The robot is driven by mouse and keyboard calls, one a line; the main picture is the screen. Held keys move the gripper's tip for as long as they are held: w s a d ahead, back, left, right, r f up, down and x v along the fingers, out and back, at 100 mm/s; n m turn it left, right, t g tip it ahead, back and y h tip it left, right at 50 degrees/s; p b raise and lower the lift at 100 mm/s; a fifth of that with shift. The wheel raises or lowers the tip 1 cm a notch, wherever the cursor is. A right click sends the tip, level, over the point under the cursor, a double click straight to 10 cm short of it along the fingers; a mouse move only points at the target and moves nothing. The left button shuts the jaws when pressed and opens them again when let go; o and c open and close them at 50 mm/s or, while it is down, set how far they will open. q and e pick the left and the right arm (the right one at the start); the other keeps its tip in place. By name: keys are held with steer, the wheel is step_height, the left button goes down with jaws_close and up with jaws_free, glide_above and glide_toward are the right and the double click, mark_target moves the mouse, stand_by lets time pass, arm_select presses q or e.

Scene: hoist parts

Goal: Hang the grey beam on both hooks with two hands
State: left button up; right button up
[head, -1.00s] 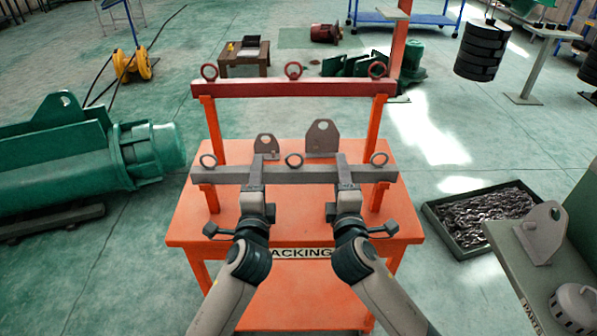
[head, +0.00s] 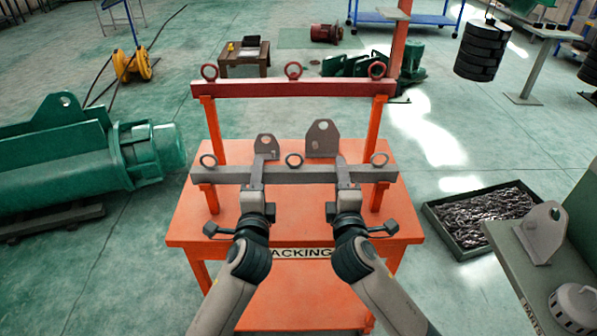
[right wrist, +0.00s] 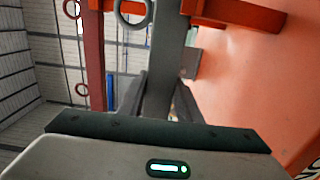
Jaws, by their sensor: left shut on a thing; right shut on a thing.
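The grey beam (head: 305,174), with three eye rings on top, lies level across the front of the orange stand. My left gripper (head: 256,175) is shut on it left of the middle ring, and my right gripper (head: 343,173) is shut on it to the right. The right wrist view shows the beam (right wrist: 166,50) between my right fingers. Small orange supports, a left one (head: 207,189) and a right one (head: 383,186), show just under the beam near its ends. They look like the hooks. I cannot tell whether the beam touches them.
A red beam (head: 335,89) with three rings sits higher on the orange posts. Two grey lug plates, a smaller one (head: 266,145) and a larger one (head: 323,138), stand on the orange table (head: 290,224) behind the grey beam. A chain tray (head: 447,238) lies at right.

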arm_select(q)
steer(key=shift+r, duration=0.15)
arm_select(e)
steer(key=shift+r, duration=0.2)
